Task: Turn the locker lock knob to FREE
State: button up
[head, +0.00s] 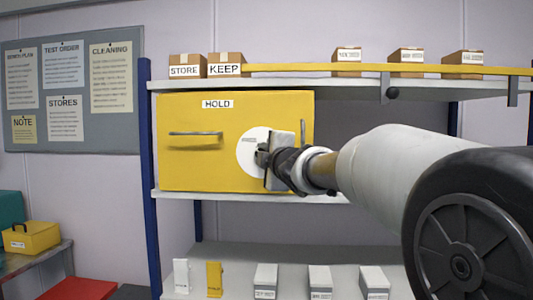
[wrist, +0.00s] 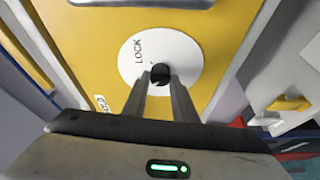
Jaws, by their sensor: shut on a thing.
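The yellow locker (head: 190,165) stands on the middle shelf, with a HOLD label (head: 217,104) at its top and a grey bar handle (head: 195,134) on the left. Its white round lock dial (head: 246,146) is partly hidden behind my gripper in the head view. In the wrist view the dial (wrist: 132,58) shows the word LOCK, and the dark knob (wrist: 160,72) sits at its middle. My gripper (wrist: 160,82) is shut on the knob, one finger on each side. The word FREE is not readable in either view.
Several small blocks (head: 265,280) stand on the lower shelf. A blue shelf post (head: 149,170) is left of the locker. My arm fills the right side.

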jog(key=o, duration=1)
jog(key=shift+o, duration=0.2)
jog(key=shift+s, duration=0.1)
jog(key=v, duration=1.7)
jog(key=shift+s+d, duration=0.1)
jog(key=shift+d, duration=0.05)
